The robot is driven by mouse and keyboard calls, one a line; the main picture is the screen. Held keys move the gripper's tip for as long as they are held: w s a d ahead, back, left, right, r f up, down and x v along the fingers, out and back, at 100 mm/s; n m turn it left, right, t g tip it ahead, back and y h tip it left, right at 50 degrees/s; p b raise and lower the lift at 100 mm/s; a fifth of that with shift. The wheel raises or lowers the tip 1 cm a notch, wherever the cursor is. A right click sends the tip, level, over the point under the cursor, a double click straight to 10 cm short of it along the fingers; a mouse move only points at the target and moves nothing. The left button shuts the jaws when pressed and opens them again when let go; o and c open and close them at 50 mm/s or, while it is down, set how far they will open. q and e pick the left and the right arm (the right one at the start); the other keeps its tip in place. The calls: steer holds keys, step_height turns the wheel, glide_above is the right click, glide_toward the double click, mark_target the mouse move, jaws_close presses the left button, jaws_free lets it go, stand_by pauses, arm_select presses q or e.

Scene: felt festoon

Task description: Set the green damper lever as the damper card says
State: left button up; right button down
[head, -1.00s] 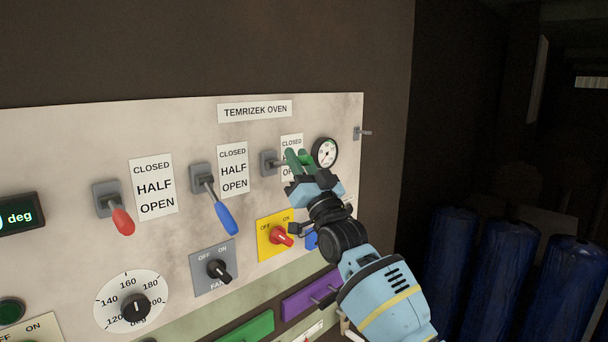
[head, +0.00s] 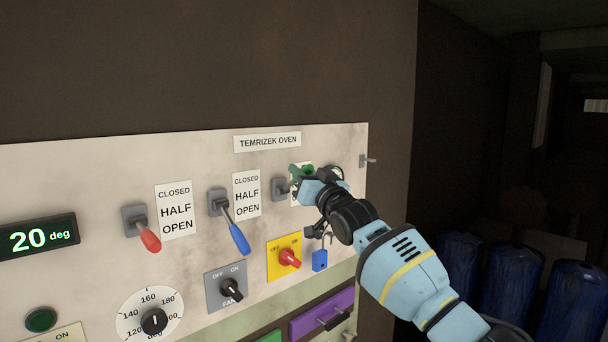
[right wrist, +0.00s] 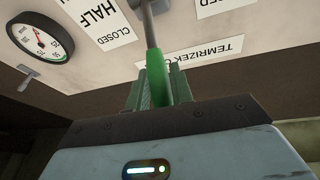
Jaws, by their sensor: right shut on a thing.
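The green damper lever (right wrist: 154,65) runs from its grey mount down between the green fingers of my right gripper (right wrist: 156,88) in the right wrist view. My right gripper is shut on it. In the head view my right gripper (head: 302,171) is up at the panel, above and right of the lever's grey mount (head: 281,188), and hides most of the lever. The position card (right wrist: 108,18) beside it shows CLOSED and HALF upside down in the right wrist view; in the head view it is mostly covered. I cannot identify a separate damper card. My left gripper is not in view.
The red lever (head: 150,241) and blue lever (head: 239,238) point down, left of the green one. A round gauge (right wrist: 40,38) is close by the gripper. A yellow switch plate (head: 284,257), blue padlock (head: 320,261) and purple handle plate (head: 321,313) lie below.

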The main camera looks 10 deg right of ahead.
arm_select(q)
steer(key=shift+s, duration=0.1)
arm_select(e)
steer(key=c, duration=1.2)
jaws_free()
steer(key=shift+c, duration=0.2)
steer(key=shift+s, duration=0.1)
steer(key=shift+s+f, duration=0.1)
steer(key=shift+s, duration=0.1)
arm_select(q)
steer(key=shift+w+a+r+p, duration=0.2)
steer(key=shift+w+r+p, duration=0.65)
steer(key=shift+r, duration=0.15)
arm_select(e)
steer(key=v, duration=0.7)
steer(key=shift+d, duration=0.15)
